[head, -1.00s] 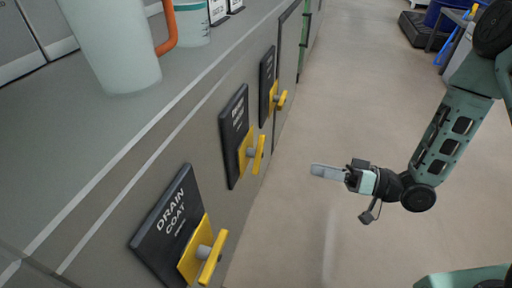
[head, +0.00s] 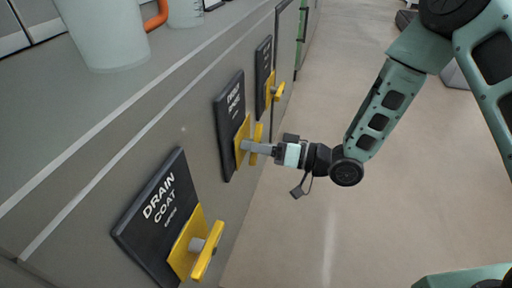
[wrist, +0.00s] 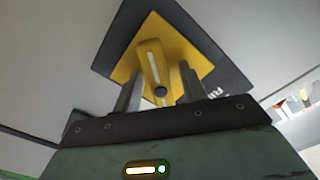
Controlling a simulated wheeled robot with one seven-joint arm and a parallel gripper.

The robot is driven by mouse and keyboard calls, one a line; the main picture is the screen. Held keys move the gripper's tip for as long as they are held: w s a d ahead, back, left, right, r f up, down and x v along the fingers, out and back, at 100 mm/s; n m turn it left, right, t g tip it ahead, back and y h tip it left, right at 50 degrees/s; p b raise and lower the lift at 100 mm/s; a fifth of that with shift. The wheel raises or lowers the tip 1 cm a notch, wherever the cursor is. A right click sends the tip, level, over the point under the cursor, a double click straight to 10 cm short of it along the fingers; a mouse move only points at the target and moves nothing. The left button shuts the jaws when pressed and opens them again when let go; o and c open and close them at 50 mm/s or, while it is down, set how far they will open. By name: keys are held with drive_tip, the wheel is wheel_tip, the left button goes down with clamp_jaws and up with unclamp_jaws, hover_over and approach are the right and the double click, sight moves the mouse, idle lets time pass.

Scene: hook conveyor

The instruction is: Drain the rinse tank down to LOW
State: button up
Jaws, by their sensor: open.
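The middle drain valve is a yellow plate with a yellow bar handle (head: 258,136) on a black label plate (head: 229,110) on the cabinet front; its second word is too small to read surely. My gripper (head: 252,147) is at this valve. In the wrist view, the two fingers of my gripper (wrist: 159,88) are open, one on each side of the yellow handle (wrist: 153,68). I cannot tell whether they touch it. A frosted cylinder (head: 108,38) stands on the cabinet top; no name or level mark shows, so I cannot tell which tank is the rinse tank.
Nearest is a valve labelled DRAIN COAT (head: 160,207) with a yellow handle (head: 208,251). Farther along is another valve with a yellow handle (head: 278,92). A smaller container (head: 185,13) stands behind the cylinder. The floor (head: 330,235) right of the cabinet is clear.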

clamp_jaws()
drive_tip(key=shift+r+m+p, duration=0.1)
drive_tip(key=shift+m+p, duration=0.2)
drive_tip(key=shift+p, duration=0.15)
drive_tip(key=shift+r+m+p, duration=0.15)
drive_tip(key=shift+m+p, duration=0.65)
drive_tip(key=shift+p, duration=0.4)
drive_tip(key=m+p, duration=0.2)
drive_tip(key=shift+m+p, duration=0.3)
drive_tip(key=shift+p, duration=0.05)
drive_tip(key=m+p, duration=0.3)
drive_tip(key=m, duration=0.1)
drive_tip(key=shift+m, duration=0.4)
drive_tip(key=shift+s, duration=0.1)
